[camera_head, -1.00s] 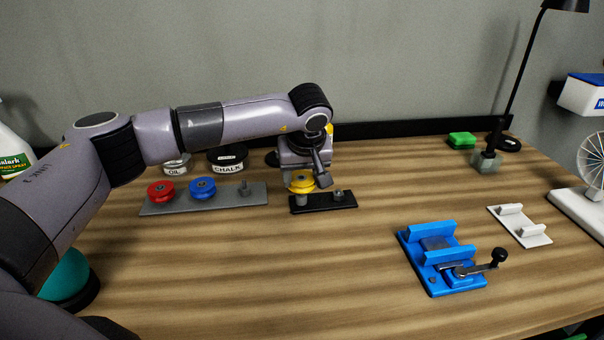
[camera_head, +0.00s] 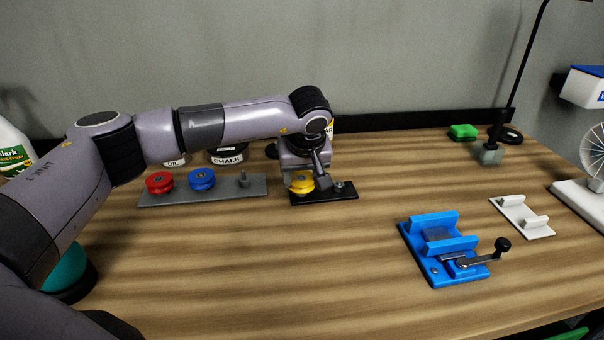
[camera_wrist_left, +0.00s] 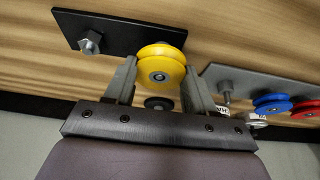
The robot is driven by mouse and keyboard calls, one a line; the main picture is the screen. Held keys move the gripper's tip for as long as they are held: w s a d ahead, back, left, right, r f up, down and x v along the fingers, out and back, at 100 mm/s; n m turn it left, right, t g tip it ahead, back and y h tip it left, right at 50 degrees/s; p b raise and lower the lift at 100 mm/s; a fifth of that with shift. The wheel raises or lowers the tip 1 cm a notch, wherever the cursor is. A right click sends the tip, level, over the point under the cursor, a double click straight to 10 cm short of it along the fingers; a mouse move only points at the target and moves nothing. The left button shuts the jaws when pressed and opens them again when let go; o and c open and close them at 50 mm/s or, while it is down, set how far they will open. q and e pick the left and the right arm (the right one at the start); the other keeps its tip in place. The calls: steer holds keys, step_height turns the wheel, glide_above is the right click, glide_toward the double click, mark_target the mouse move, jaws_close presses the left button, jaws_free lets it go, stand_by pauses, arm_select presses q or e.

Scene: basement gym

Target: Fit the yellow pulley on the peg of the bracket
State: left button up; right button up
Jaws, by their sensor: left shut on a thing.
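The yellow pulley (camera_head: 302,187) is at the left end of the black bracket (camera_head: 325,195) on the table. My left gripper (camera_head: 306,178) is shut on the pulley, reaching down from above and behind. In the left wrist view the yellow pulley (camera_wrist_left: 160,62) sits between the two fingers, over the end of the black bracket (camera_wrist_left: 120,30). The bracket's peg is hidden under the pulley, so I cannot tell how fully it is seated. A grey hex bolt (camera_wrist_left: 90,41) stands at the bracket's other end. My right gripper is not in view.
Left of the bracket, a grey plate (camera_head: 222,191) holds a red pulley (camera_head: 159,183), a blue pulley (camera_head: 202,179) and a bare peg (camera_head: 243,180). A blue vise-like fixture (camera_head: 440,250) and a white cradle (camera_head: 522,215) stand to the right. The front-middle table is clear.

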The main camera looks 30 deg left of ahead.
arm_select(q)
steer(key=o, duration=1.1)
steer(key=v, duration=0.7)
